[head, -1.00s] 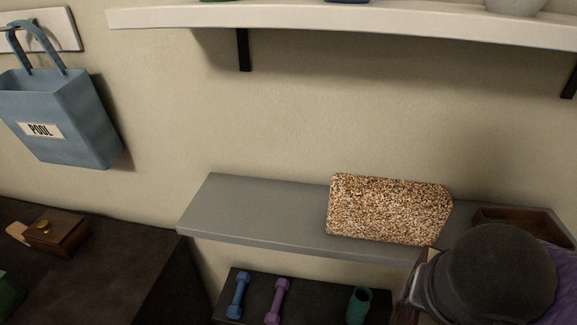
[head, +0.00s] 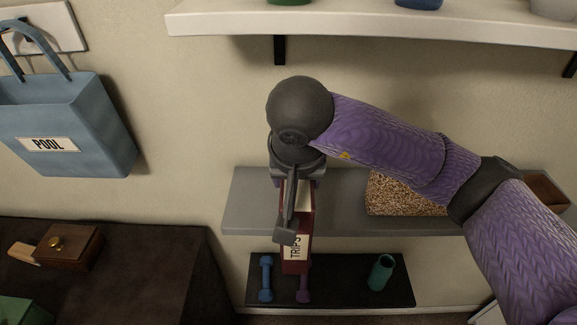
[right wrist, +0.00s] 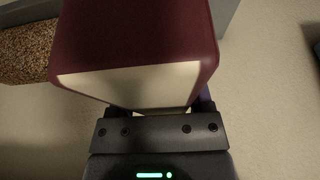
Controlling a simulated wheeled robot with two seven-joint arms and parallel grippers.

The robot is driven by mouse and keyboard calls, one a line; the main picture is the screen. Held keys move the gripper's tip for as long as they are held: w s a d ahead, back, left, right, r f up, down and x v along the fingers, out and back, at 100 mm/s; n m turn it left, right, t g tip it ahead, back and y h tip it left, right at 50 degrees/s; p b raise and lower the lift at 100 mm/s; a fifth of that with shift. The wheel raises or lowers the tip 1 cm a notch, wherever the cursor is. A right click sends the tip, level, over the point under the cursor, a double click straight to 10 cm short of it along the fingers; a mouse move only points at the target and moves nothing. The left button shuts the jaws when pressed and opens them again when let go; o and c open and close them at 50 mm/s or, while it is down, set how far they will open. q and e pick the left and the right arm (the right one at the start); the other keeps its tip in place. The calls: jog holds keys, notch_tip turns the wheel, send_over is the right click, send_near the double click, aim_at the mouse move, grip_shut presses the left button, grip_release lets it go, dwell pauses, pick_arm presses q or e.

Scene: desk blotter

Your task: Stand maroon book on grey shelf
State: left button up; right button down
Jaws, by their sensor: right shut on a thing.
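The maroon book (head: 306,222) has a cream label reading TRIPS on its spine. My right gripper (head: 289,226) is shut on it and holds it roughly upright, in front of the left part of the grey shelf (head: 248,198) in the head view. The book's lower end shows below the shelf's front edge; I cannot tell whether it touches the shelf. In the right wrist view the maroon cover (right wrist: 130,30) and cream pages fill the space beyond the gripper, with the shelf behind. My left gripper is not in view.
A speckled block (head: 393,194) stands on the shelf to the right, partly behind my right arm, and a brown tray (head: 546,189) lies beyond it. A white shelf (head: 360,22) hangs above.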

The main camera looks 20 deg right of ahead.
jog(key=w+d+f+p, duration=0.1)
jog(key=w+d+f, duration=0.1)
jog(key=w, duration=0.6)
jog(key=shift+f, duration=0.65)
jog(key=shift+d, duration=0.1)
jog(key=shift+f, duration=0.2)
grip_release()
